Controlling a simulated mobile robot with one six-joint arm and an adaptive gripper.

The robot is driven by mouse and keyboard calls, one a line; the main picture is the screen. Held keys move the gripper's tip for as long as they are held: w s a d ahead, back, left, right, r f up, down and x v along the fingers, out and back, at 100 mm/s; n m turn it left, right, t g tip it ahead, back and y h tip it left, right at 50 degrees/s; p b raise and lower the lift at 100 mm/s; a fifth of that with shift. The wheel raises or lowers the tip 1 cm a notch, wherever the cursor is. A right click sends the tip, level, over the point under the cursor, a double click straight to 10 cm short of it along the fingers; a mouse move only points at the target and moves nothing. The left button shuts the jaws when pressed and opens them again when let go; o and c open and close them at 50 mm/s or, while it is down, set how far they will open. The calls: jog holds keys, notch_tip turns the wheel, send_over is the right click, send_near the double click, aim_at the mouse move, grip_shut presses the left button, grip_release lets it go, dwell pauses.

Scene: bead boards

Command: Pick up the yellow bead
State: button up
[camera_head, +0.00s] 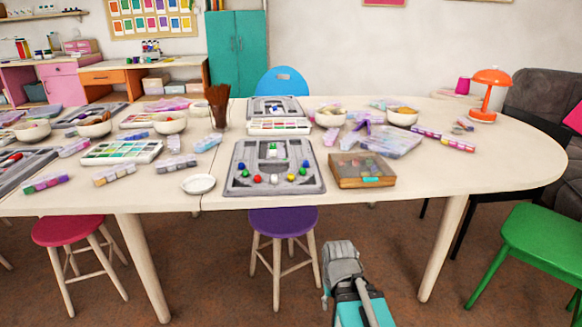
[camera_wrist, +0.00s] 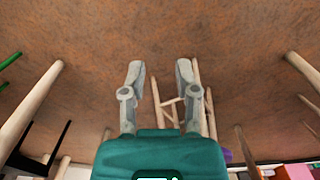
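The yellow bead (camera_head: 291,177) is small and sits near the front edge of the grey bead board (camera_head: 238,183) in the middle of the table. The yellow bead is not in the wrist view.
A wooden box with a glass lid (camera_head: 362,170) stands right of the board, and a small white dish (camera_head: 198,184) lies to its left. A second grey board (camera_head: 291,104) and a paint set are behind. A purple stool (camera_head: 283,222) stands under the table's front edge (camera_head: 400,193).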

notch_tip(320, 180, up, 5)
jog(key=p, duration=0.3)
jog(key=shift+p, duration=0.3)
jog(key=shift+f, duration=0.1)
jog(key=shift+o, duration=1.2)
jog(key=shift+a, duration=0.1)
